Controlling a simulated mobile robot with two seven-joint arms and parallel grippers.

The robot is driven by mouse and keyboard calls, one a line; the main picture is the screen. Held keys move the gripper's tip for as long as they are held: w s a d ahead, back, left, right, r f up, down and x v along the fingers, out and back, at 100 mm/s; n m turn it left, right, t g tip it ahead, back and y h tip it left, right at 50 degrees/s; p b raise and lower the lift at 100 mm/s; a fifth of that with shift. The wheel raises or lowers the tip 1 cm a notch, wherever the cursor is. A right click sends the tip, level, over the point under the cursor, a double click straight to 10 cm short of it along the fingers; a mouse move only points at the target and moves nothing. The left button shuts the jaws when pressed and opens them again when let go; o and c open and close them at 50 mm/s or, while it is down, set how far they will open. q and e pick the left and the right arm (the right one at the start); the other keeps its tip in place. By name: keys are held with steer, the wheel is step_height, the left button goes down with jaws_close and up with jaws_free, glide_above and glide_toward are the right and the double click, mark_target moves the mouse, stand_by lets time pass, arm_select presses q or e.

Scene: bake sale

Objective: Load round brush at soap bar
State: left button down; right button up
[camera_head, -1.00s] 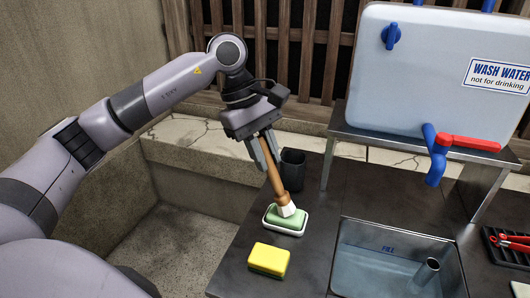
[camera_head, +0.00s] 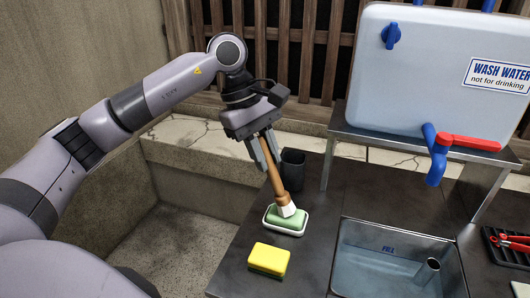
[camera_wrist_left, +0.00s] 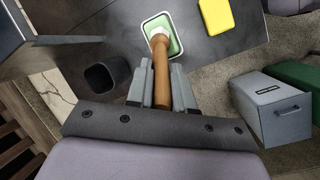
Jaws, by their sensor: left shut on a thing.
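My left gripper (camera_head: 264,156) is shut on the wooden handle of the round brush (camera_head: 278,180). The brush hangs down, slightly tilted, with its white bristles on or just over the green soap bar (camera_head: 294,214). The soap lies in a white-rimmed dish (camera_head: 284,230) on the dark counter. In the left wrist view the brush handle (camera_wrist_left: 161,75) runs between the fingers (camera_wrist_left: 160,92) to the soap (camera_wrist_left: 174,46). The bristle tip partly hides the soap, so exact contact is hard to tell. My right gripper is not in view.
A yellow sponge (camera_head: 268,258) lies in front of the dish. A dark cup (camera_head: 292,170) stands behind it. A water-filled sink (camera_head: 385,270) is at the right, below the wash-water tank (camera_head: 430,80) with its red-handled tap (camera_head: 435,160). A black rack (camera_head: 510,250) is at the far right.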

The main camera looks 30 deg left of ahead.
arm_select(q)
steer(key=shift+r+p, duration=2.6)
steer(key=shift+r, duration=0.9)
steer(key=shift+f, duration=0.1)
